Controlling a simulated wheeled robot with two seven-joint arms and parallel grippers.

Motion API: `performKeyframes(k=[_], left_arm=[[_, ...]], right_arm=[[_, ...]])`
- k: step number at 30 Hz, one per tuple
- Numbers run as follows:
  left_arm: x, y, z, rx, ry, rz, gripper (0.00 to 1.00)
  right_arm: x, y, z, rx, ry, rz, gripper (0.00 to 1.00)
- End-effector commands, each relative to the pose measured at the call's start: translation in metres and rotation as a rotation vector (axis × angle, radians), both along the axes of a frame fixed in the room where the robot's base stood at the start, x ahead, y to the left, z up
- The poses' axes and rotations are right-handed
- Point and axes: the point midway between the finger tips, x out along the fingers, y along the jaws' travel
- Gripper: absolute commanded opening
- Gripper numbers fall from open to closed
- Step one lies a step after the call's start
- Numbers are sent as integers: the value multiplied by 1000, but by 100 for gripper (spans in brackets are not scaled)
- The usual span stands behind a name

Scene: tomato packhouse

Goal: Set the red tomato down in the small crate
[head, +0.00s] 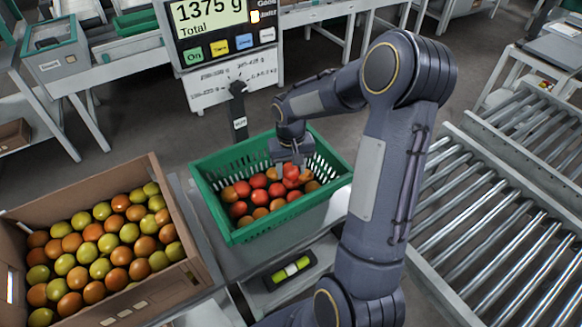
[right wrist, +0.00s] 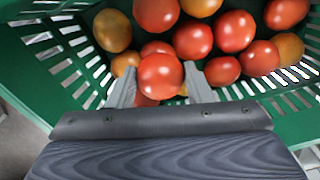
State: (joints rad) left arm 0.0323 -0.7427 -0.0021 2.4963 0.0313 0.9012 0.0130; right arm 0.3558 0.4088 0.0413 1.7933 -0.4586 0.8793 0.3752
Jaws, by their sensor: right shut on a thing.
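The small green crate (head: 215,218) stands on the scale in the middle of the head view, holding several red and orange tomatoes. My right gripper (head: 291,165) reaches down into it from above. In the right wrist view, my right gripper (right wrist: 161,88) is shut on a red tomato (right wrist: 160,76), with one finger on each side. The held tomato is in front of other tomatoes in the crate. I cannot tell whether it touches those under it. In the head view the held tomato (head: 291,172) shows just below the fingers. My left gripper is not in view.
A brown cardboard box (head: 182,215) of green and orange tomatoes stands left of the crate. The scale display (head: 212,16) reads 1375 g Total. A roller conveyor (head: 490,215) runs at right. A spirit level (head: 290,270) lies in front of the crate.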

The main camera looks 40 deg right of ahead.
Motion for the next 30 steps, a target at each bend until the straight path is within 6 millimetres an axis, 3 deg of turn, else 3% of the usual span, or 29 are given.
performKeyframes(k=[26,27,30], left_arm=[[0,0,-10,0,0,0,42],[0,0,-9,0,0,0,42],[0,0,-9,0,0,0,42]], right_arm=[[0,0,-12,0,0,1,35],[0,0,-11,0,0,1,50],[0,0,-11,0,0,1,63]])
